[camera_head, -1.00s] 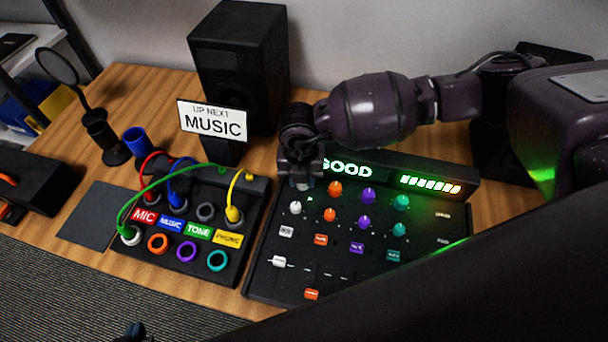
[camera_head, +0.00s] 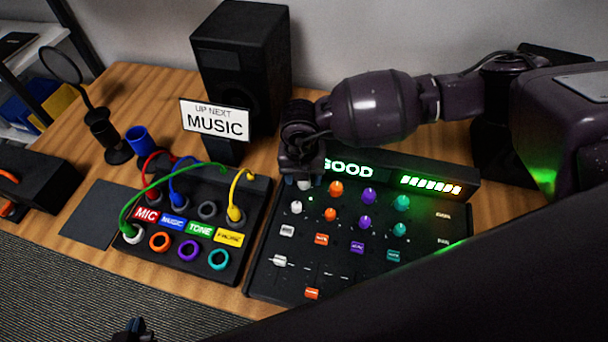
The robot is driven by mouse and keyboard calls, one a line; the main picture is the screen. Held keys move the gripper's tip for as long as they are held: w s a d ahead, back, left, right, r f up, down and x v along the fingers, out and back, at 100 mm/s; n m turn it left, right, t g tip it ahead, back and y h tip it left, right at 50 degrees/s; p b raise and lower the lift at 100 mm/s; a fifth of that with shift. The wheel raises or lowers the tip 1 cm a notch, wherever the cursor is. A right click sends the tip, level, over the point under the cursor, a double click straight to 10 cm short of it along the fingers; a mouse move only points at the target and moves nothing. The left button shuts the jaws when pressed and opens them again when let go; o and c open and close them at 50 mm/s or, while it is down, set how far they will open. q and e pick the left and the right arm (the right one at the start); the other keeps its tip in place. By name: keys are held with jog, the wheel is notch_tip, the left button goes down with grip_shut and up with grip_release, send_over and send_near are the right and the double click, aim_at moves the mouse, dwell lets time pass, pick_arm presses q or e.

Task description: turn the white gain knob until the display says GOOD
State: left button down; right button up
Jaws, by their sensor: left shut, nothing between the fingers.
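The white gain knob (camera_head: 304,184) is at the back left of the black mixer (camera_head: 262,270), partly hidden under my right gripper (camera_head: 301,172). That gripper points down right at the knob; its fingertips are too dark and covered to show whether they grip it or are apart from it. The display (camera_head: 349,168) reads GOOD in green-white letters, its first letter partly covered by the gripper. Lit level bars (camera_head: 431,185) show to its right. My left gripper (camera_head: 135,327) just shows at the bottom left edge, shut and empty, far from the mixer.
A patch box (camera_head: 191,270) with coloured cables stands left of the mixer. Behind are a speaker (camera_head: 240,60) and a sign (camera_head: 214,121) reading UP NEXT MUSIC. A blue cup (camera_head: 139,140) and a microphone stand (camera_head: 113,146) are at the left. My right arm crosses above the mixer's back.

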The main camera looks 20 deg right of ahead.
notch_tip(320, 180, up, 10)
jog(key=p, duration=0.1)
jog(key=shift+a, duration=0.15)
dwell(0.6)
